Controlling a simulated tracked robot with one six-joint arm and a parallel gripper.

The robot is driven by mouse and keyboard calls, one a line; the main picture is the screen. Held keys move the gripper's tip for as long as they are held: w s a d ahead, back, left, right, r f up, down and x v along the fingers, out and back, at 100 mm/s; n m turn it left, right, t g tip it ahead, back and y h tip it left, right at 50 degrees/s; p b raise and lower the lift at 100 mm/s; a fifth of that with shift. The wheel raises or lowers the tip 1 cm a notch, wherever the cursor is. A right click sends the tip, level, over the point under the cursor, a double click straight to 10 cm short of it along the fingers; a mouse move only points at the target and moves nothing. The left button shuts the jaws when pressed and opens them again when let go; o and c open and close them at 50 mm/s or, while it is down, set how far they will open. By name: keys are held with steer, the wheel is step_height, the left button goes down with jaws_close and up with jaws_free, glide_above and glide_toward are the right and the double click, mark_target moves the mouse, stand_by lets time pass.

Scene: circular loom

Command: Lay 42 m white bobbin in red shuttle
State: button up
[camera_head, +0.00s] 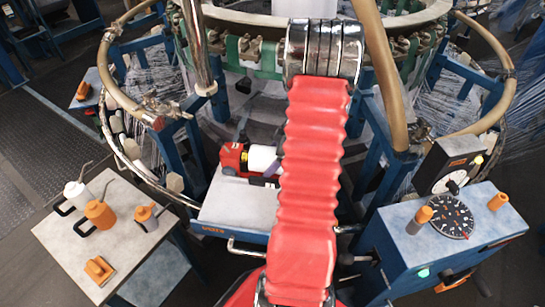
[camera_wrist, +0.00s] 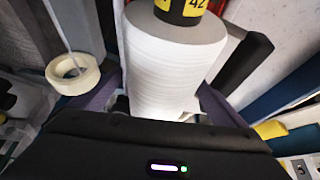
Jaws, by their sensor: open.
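The white bobbin (camera_wrist: 172,65) fills the upper middle of the wrist view, with a black and yellow end marked 42. It also shows as a white cylinder in the head view (camera_head: 262,158), lying beside a red body with dark parts, apparently the red shuttle (camera_head: 232,158). I cannot tell whether the bobbin sits in the shuttle. My gripper (camera_wrist: 162,100) is open, its purple-grey fingers on either side of the bobbin's lower part. Whether they touch it is not clear. In the head view my red-sleeved arm hides most of the gripper.
A blue console (camera_head: 400,245) with a dial stands right. A pale ring-shaped roll (camera_wrist: 73,73) shows in the wrist view.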

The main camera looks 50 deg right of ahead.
steer(key=shift+s+f, duration=0.4)
steer(key=shift+s, duration=0.15)
steer(key=shift+d+r, duration=0.1)
steer(key=shift+r, duration=0.3)
steer(key=v, duration=0.7)
steer(key=shift+w+d+r, duration=0.1)
steer(key=shift+w+d, duration=0.1)
steer(key=shift+w, duration=0.2)
steer(key=v, duration=0.5)
steer(key=shift+s+a, duration=0.1)
steer(key=shift+s, duration=0.3)
steer(key=shift+w+r, duration=0.2)
steer(key=shift+r, duration=0.45)
steer(key=shift+w, duration=0.1)
